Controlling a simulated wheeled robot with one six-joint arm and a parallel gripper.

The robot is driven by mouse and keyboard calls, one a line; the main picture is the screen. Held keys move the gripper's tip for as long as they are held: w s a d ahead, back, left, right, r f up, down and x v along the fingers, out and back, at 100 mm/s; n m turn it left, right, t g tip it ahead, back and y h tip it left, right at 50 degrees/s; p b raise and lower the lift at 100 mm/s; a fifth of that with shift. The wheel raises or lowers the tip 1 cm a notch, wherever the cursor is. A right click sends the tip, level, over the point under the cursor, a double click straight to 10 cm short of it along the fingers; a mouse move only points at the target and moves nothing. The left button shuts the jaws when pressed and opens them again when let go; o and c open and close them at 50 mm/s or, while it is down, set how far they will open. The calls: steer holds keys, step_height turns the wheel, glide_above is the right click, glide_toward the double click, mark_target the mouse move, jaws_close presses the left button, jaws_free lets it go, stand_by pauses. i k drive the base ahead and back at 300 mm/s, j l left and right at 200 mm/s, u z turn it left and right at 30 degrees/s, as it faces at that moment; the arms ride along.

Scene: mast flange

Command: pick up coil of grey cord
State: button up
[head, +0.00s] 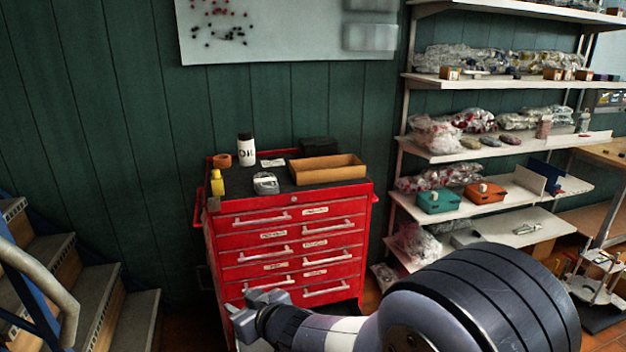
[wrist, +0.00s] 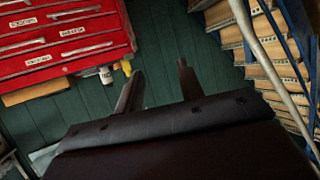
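The coil of grey cord (head: 265,183) lies on the dark top of the red tool cabinet (head: 292,240), near the front edge, in the head view. I cannot make it out in the wrist view. My gripper (head: 250,308) is in front of the cabinet's lower drawers, well below the cabinet top and apart from the coil. In the wrist view my gripper (wrist: 160,70) has its two fingers spread with nothing between them.
Around the coil stand a yellow bottle (head: 217,183), a white oil bottle (head: 246,150), an orange ring (head: 222,161), a label card (head: 272,163), a tan tray (head: 327,168) and a black box (head: 319,146). Stairs (head: 85,290) are left; loaded shelves (head: 490,155) right.

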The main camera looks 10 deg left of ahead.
mark_target(265, 183)
steer(key=i+j+z, duration=0.35)
steer(key=j, duration=0.2)
steer(key=i+j+z, duration=0.4)
steer(key=j, duration=0.2)
steer(key=j+z, duration=0.2)
steer(key=j, duration=0.15)
steer(key=i+j, duration=0.1)
steer(key=j, duration=0.3)
steer(key=i+j, duration=0.15)
steer(key=j, duration=0.25)
